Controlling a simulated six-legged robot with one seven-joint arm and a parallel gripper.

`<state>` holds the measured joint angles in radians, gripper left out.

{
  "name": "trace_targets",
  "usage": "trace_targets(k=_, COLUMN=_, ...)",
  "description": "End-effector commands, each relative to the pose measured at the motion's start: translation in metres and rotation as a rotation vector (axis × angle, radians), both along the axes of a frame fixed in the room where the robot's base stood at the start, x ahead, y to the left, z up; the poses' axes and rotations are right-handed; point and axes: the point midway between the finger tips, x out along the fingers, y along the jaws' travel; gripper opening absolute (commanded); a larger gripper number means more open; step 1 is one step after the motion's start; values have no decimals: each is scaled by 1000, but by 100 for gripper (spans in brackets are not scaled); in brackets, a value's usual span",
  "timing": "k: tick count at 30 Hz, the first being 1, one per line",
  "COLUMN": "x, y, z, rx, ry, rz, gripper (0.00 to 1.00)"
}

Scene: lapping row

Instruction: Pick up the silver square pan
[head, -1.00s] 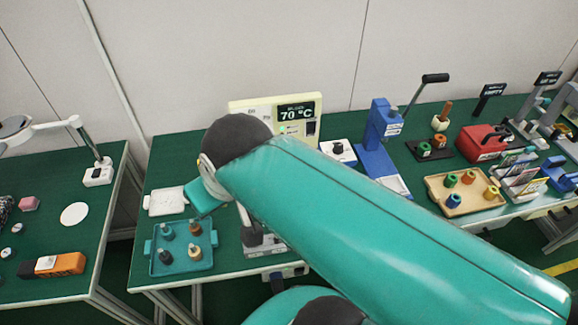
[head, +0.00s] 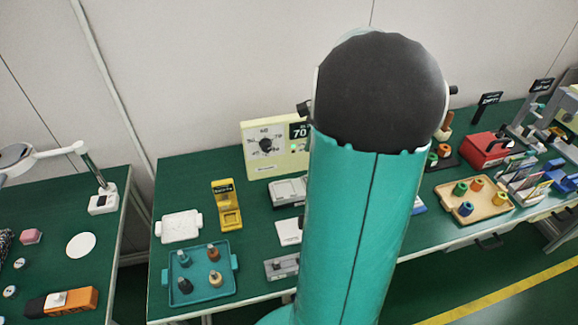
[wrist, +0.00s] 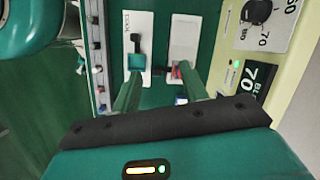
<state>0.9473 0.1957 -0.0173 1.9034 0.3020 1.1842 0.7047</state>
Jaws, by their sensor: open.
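I cannot identify the silver square pan with certainty. A pale grey, square-topped item (head: 289,190) stands in front of the cream temperature unit in the head view, partly hidden by my arm; it may be the pan. My gripper (wrist: 160,73) shows in the wrist view, with two green fingers apart and nothing clearly held between them. It is above the green table, beside the cream unit. A pale plate (wrist: 185,38) and a white base with a teal square and black lever (wrist: 136,50) lie beyond the fingers. In the head view my arm hides the gripper.
A white handled tray (head: 180,226), a teal tray with several pegs (head: 222,292) and a yellow device (head: 227,207) stand left of my arm. The cream unit (head: 262,165) stands behind. A tan tray (head: 488,211) with coloured pieces is at right. A gap separates the left table.

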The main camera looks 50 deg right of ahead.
Motion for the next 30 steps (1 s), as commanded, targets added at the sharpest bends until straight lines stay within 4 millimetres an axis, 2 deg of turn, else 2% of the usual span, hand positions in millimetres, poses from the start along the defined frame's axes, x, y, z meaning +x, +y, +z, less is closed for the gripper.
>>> trace_targets(k=1, x=-12, y=-23, z=-13, rx=40, ry=17, rz=-89, gripper=44)
trace_targets(k=3, x=-23, y=-43, z=-24, rx=82, ry=30, rz=-179, gripper=44)
trace_targets(k=6, x=-34, y=-60, z=-34, rx=120, ry=43, rz=-257, gripper=44)
trace_targets(k=8, x=-37, y=-64, z=-38, rx=131, ry=46, rz=-281, gripper=44)
trace_targets(k=11, x=-35, y=-62, z=-48, rx=138, ry=48, rz=-290, gripper=44)
trace_targets(k=21, x=-20, y=-39, z=-105, rx=135, ry=48, rz=-285, gripper=44)
trace_targets(k=30, x=-16, y=-31, z=-131, rx=135, ry=47, rz=-285, gripper=44)
